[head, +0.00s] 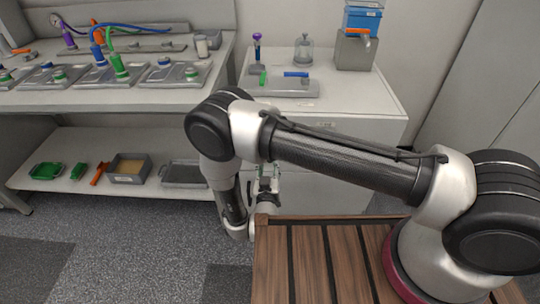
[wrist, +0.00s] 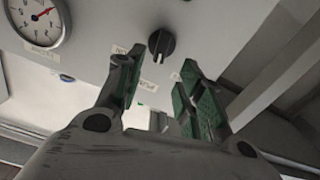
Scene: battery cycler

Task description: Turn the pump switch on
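A black rotary switch knob (wrist: 161,44) sits on a pale panel in the wrist view, just beyond my gripper and between the directions of its two fingertips. A small label to its lower left (wrist: 136,50) and another below it (wrist: 147,87) carry text too blurred to read with certainty. My gripper (wrist: 158,72) is open, with green-padded fingers apart and nothing between them. The fingers look short of the knob and not touching it. In the head view my gripper (head: 266,188) is small, low in front of the white cabinet, and partly hidden by my arm. The knob does not show there.
A round gauge (wrist: 38,22) with a red needle is on the panel left of the knob. In the head view, a workbench (head: 100,98) with trays and coloured connectors stands left.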

